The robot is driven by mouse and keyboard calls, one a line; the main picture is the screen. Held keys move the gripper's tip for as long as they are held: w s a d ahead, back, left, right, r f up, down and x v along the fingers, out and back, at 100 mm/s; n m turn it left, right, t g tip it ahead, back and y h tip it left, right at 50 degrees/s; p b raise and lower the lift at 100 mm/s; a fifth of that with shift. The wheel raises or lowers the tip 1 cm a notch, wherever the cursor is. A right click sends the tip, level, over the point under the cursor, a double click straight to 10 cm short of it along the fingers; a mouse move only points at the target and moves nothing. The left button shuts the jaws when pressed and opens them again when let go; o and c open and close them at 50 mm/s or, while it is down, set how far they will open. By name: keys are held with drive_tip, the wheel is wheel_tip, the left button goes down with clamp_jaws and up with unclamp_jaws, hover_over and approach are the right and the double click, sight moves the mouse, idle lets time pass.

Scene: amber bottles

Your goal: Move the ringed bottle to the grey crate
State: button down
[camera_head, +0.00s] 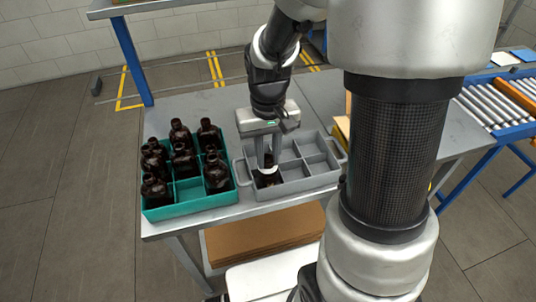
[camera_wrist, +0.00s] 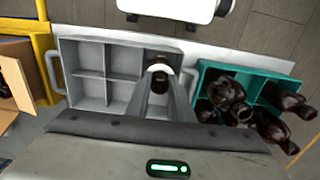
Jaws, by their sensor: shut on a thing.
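The ringed bottle (camera_head: 268,181) is dark amber with a white ring around its neck. It is upright in the front-left compartment of the grey crate (camera_head: 307,185), its lower part hidden by the crate wall. I cannot tell whether it touches the crate floor. My gripper (camera_head: 267,166) points down from above and is shut on the bottle at its neck. In the wrist view the bottle (camera_wrist: 160,58) shows between the fingertips (camera_wrist: 161,74), in the compartment column beside the teal crate. The grey crate's (camera_wrist: 83,107) other visible compartments look empty.
A teal crate (camera_head: 190,207) with several dark bottles stands just left of the grey crate; at least one front compartment is empty. A cardboard box (camera_wrist: 17,75) and yellow frame stand on the grey crate's other side. A roller conveyor (camera_head: 498,103) is farther right.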

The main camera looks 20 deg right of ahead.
drive_tip(key=shift+f+b, duration=0.9)
drive_tip(key=shift+f, duration=0.45)
drive_tip(key=c, duration=1.5)
unclamp_jaws()
drive_tip(key=shift+r, duration=0.1)
wheel_tip(320, 180, up, 17)
drive_tip(key=p, duration=0.2)
drive_tip(key=shift+r+p, duration=0.2)
drive_tip(key=shift+p, duration=0.15)
